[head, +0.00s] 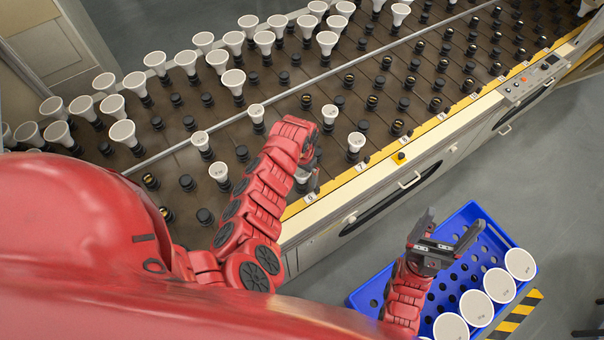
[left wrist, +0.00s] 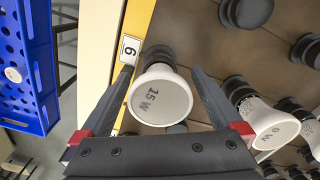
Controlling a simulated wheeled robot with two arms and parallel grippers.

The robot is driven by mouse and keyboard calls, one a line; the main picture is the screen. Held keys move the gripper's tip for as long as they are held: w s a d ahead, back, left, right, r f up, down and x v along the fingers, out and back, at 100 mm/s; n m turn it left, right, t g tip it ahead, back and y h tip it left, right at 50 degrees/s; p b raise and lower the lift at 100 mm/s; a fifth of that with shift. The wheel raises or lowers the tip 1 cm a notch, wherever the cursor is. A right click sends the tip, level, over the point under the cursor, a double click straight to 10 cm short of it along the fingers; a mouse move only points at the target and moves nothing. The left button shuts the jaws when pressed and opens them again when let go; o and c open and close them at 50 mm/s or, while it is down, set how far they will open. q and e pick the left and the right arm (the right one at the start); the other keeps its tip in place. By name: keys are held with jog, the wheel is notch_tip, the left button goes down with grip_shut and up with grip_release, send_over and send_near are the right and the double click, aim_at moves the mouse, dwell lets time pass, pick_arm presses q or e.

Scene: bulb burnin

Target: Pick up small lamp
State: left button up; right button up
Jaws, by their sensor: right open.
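A small white lamp (head: 303,174) with a black base stands at the front edge of the rack, by the number 6 label. In the left wrist view this lamp (left wrist: 160,97) shows its face, marked 15 W, with its base at the rack. My left gripper (head: 308,182) is over it. Its fingers (left wrist: 162,72) stand on either side of the lamp, with what looks like a narrow gap at each side. Other small lamps stand nearby, such as one (head: 219,172) to the left and one (head: 356,142) to the right. My right gripper (head: 449,238) is open and empty above the blue crate.
The blue crate (head: 365,296) has several white lamps along its right side; its left part looks empty. The rack (head: 320,95) has many black sockets, with larger lamps in the back rows behind a metal rail (head: 300,89). A yellow strip (head: 425,130) runs along its front edge.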

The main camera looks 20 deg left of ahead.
pick_arm(q)
jog(key=c, duration=1.3)
jog(key=shift+o, duration=0.2)
jog(key=shift+w+r, duration=0.1)
jog(key=shift+r, duration=0.05)
